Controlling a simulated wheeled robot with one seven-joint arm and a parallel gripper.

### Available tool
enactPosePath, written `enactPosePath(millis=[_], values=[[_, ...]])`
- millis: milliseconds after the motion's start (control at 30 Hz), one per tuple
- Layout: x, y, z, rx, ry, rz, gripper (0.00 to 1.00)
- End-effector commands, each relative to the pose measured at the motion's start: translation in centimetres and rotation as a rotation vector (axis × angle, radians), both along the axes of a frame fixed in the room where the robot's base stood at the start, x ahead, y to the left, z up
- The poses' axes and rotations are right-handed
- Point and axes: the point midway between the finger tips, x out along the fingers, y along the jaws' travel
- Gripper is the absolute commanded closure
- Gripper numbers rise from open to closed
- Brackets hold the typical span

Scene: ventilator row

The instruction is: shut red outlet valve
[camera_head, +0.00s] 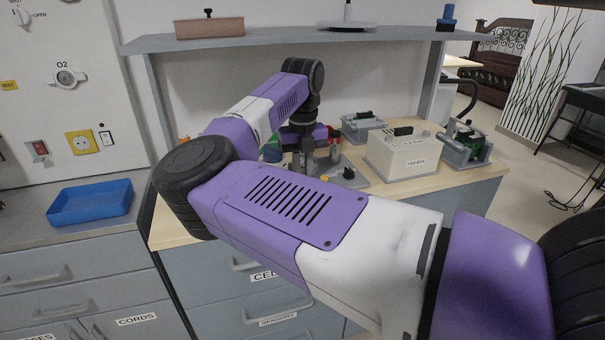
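A grey fixture (352,181) with a dark knob and a small yellow part stands on the wooden worktop. A small red part (335,150) shows just behind it, beside my gripper; it may be the red outlet valve, but it is too small and too covered to tell its position. My gripper (303,164) points down over the worktop at the left of the fixture. Its fingertips are dark and small, partly behind my own forearm, so I cannot tell whether they are open or touching anything.
A cream box (402,153) and a green-and-grey device (465,145) stand to the right, a grey unit (361,125) behind. A shelf (300,39) spans above my wrist. A blue tray (90,202) lies on the left counter. My arm crosses the foreground.

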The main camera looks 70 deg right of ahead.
Motion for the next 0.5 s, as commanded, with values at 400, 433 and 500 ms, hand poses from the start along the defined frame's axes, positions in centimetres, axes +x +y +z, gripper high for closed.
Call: enactPosePath(millis=[400,433,500], values=[[0.18,0.02,0.07,-0.001,-0.002,-0.193,1.00],[0.19,0.03,0.06,0.000,-0.003,-0.218,1.00],[0.25,0.02,0.07,-0.001,-0.003,-0.281,1.00]])
